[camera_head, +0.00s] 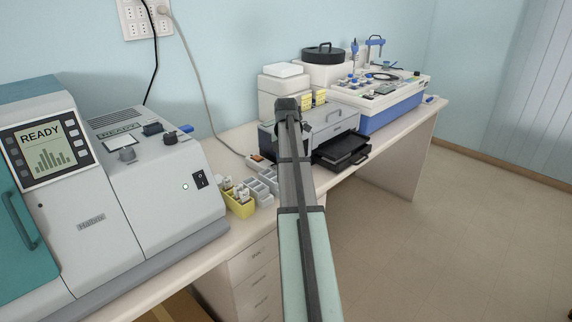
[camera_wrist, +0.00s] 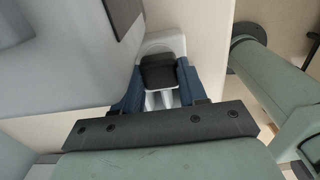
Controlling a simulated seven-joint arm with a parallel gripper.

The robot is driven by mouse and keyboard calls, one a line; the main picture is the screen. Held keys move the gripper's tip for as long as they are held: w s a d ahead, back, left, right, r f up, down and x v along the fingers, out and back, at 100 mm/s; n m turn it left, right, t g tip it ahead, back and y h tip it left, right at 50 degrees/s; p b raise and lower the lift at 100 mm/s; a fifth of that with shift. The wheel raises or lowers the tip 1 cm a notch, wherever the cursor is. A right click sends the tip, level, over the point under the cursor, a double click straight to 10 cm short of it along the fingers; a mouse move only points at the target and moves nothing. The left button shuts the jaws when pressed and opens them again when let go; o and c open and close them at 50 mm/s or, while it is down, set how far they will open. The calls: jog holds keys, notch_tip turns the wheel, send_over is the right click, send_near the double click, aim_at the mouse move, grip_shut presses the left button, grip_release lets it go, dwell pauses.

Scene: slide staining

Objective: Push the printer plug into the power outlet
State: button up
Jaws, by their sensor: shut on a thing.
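The power outlet (camera_head: 133,20) is a white plate on the blue wall at the top left of the head view. A pale plug (camera_head: 163,10) sits at its right side, with a grey cord (camera_head: 192,75) hanging down from it to the desk. I cannot tell how deep this plug is in. The grey printer (camera_head: 322,122) stands on the desk, partly behind my arm. In the wrist view my gripper (camera_wrist: 158,88) has its blue fingers shut on a small white piece with a dark block (camera_wrist: 158,72). I cannot tell what it is. In the head view the fingertips are hidden.
A large stainer (camera_head: 90,200) with a READY screen fills the left of the desk. A yellow slide holder (camera_head: 238,203) and grey racks stand beside it. A black cord (camera_head: 152,65) also runs down from the outlet. A blue-white workstation (camera_head: 385,100) is at the back right.

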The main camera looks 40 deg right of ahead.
jog(key=shift+f, duration=0.6)
dwell(0.3)
jog(key=o, duration=1.1)
jog(key=shift+r, duration=0.1)
notch_tip(320, 180, up, 14)
jog(key=shift+f, duration=0.15)
dwell(0.3)
